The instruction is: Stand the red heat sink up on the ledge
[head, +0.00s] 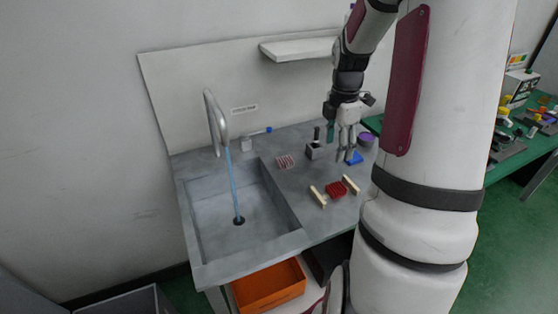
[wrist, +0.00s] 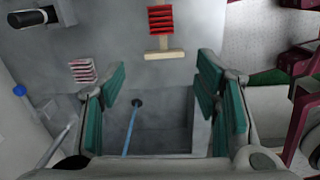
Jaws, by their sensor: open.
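The red heat sink (head: 335,189) lies on the grey counter between two pale wooden blocks, its fins showing in the wrist view (wrist: 160,18). One block (head: 317,196) is at its left and the other (head: 351,185) at its right; one block also shows in the wrist view (wrist: 164,54). A white ledge (head: 295,49) juts from the wall panel above the counter, with nothing seen on it. My gripper (head: 345,152) is open and empty above the back right of the counter. Its green-padded fingers (wrist: 165,105) are spread wide, apart from the heat sink.
A sink basin (head: 240,215) with a tap (head: 214,118) and a blue water stream fills the left. A striped pink-and-white block (head: 285,161), a black-handled fixture (head: 315,149), a blue item (head: 355,158) and a purple round container (head: 366,139) stand on the counter. An orange bin (head: 270,288) is below.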

